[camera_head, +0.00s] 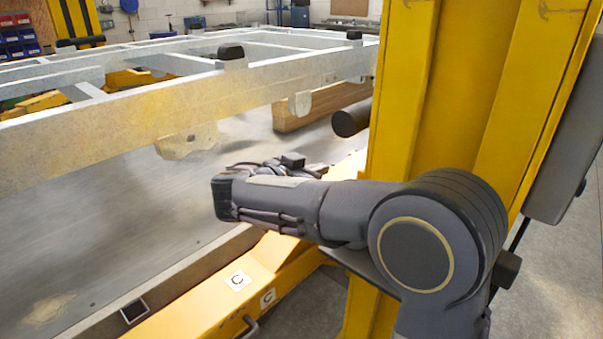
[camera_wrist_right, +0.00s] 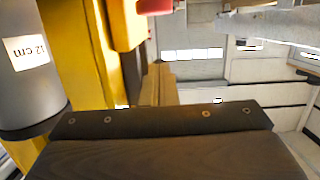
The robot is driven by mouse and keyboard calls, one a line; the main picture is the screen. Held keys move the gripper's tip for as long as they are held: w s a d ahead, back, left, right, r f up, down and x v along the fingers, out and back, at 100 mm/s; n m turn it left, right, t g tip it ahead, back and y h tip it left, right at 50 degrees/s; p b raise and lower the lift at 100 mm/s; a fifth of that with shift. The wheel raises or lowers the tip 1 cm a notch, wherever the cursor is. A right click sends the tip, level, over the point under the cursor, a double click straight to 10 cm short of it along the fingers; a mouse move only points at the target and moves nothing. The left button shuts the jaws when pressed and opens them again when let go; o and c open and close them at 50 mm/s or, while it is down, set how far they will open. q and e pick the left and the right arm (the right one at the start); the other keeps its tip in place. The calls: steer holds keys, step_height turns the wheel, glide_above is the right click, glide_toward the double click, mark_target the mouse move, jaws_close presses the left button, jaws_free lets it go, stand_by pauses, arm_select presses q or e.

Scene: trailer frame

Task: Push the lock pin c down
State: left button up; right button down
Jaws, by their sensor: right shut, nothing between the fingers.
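Two white labels marked C sit on the yellow beam (camera_head: 195,312): one on its top face (camera_head: 238,280) and one on its side (camera_head: 267,298). A small dark bent handle (camera_head: 248,328) sticks out beside them at the bottom edge; I cannot tell whether it is lock pin c. My right gripper (camera_head: 292,160) is shut and empty, above and behind the labels, partly hidden by my own forearm. The wrist view does not show the fingertips clearly. My left gripper is not in view.
A yellow post (camera_head: 400,110) stands close to my right arm. The pale metal trailer frame (camera_head: 100,135) with hanging brackets (camera_head: 187,141) crosses the left. A wooden block (camera_head: 320,108) and a dark round bar end (camera_head: 350,120) lie behind my arm. Grey floor shows at the right.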

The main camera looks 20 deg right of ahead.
steer(key=shift+w+d+f, duration=0.15)
steer(key=shift+d+f, duration=0.2)
steer(key=shift+f, duration=0.4)
steer(key=shift+w+d+f, duration=0.1)
steer(key=shift+d+f, duration=0.3)
steer(key=shift+f, duration=0.35)
steer(key=shift+w+d+f, duration=0.15)
steer(key=shift+d+f, duration=0.2)
steer(key=shift+f, duration=0.4)
step_height(320, 180, down, 4)
steer(key=b, duration=0.5)
steer(key=shift+r, duration=0.2)
